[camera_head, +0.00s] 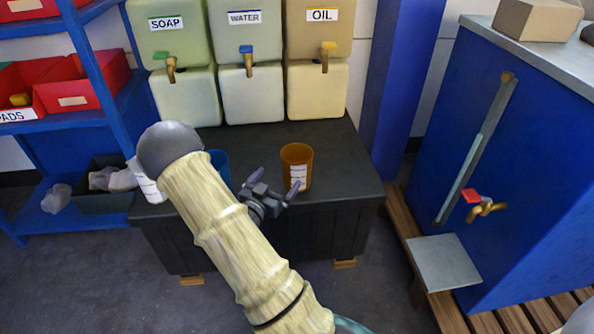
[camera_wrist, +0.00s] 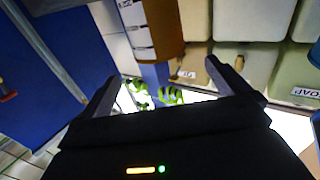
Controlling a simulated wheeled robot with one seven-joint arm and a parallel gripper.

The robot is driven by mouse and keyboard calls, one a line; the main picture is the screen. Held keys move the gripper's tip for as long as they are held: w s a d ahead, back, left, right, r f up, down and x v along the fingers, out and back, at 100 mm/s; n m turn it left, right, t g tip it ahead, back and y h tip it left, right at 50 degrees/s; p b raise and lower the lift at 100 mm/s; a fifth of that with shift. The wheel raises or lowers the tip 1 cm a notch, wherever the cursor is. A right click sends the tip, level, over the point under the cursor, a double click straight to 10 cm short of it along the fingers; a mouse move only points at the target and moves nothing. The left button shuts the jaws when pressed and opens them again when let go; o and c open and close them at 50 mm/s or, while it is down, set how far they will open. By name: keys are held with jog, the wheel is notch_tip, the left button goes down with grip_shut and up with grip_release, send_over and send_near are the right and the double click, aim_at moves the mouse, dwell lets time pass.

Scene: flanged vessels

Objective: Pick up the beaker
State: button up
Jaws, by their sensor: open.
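An amber beaker (camera_head: 297,160) with a white marked label stands upright on the dark bench top (camera_head: 340,160), below the OIL vessel. In the wrist view the amber beaker (camera_wrist: 166,28) shows at the top, beyond the fingertips. A blue vessel (camera_head: 219,166) and a white one with printed marks (camera_head: 146,186) stand to the left, partly behind my arm. My gripper (camera_head: 275,182) is open and just in front of the amber beaker, at its lower left. In the wrist view my gripper's (camera_wrist: 160,74) jaws are apart with nothing held; whether they touch the beaker cannot be told.
SOAP (camera_head: 168,40), WATER (camera_head: 243,35) and OIL (camera_head: 321,30) vessels with taps stand behind the bench. A blue shelf (camera_head: 95,60) with red bins is at the left. A blue cabinet (camera_head: 530,140) stands on a wooden pallet at the right. The bench right of the beaker is clear.

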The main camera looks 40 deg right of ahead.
aim_at(289, 166)
jog(key=b+x, duration=0.1)
jog(key=x, duration=0.6)
jog(key=shift+w+d, duration=0.15)
jog(key=shift+d, duration=0.15)
jog(key=shift+b, duration=0.3)
jog(key=shift+d+f, duration=0.1)
jog(key=shift+d, duration=0.25)
jog(key=b+x, duration=0.1)
jog(key=x, duration=0.2)
jog(key=shift+d+f+b, duration=0.25)
jog(key=shift+d+b, duration=0.05)
jog(key=shift+b, duration=0.1)
jog(key=shift+w+d+r, duration=0.1)
jog(key=shift+w+d, duration=0.15)
jog(key=shift+d, duration=0.2)
jog(key=shift+c, duration=0.4)
jog(key=c, duration=0.8)
